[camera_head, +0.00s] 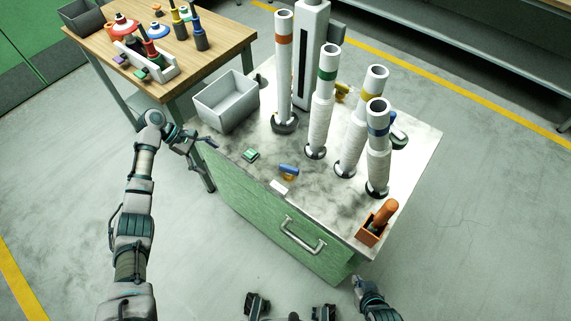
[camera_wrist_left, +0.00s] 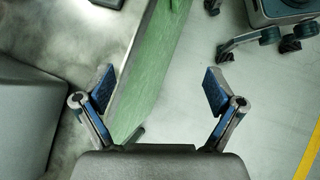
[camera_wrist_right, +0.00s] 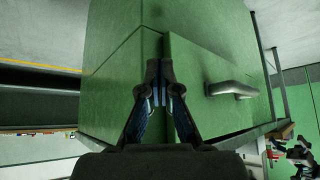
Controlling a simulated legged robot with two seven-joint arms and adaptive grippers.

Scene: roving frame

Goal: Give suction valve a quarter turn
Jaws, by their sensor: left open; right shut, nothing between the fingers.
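A small blue-handled part with a yellow-orange body (camera_head: 288,172) sits near the front edge of the worktop. A yellow part (camera_head: 343,91) shows partly behind the pipes, and a green-and-white part (camera_head: 398,138) is partly hidden at the right. I cannot tell which is the suction valve. My left gripper (camera_head: 207,141) is open and empty at the bench's left edge, near the grey bin. In its wrist view the left fingers (camera_wrist_left: 160,85) are spread above the edge. My right gripper (camera_wrist_right: 158,80) is shut and empty in front of the green cabinet, low at its right side.
Upright white pipes with orange (camera_head: 284,70), green (camera_head: 325,95), yellow (camera_head: 360,122) and blue (camera_head: 379,155) bands crowd the worktop (camera_head: 235,178). A grey bin (camera_head: 226,103) and an orange holder (camera_head: 376,224) stand at its ends. A drawer handle (camera_head: 303,237) protrudes. A wooden table (camera_head: 215,55) stands behind left.

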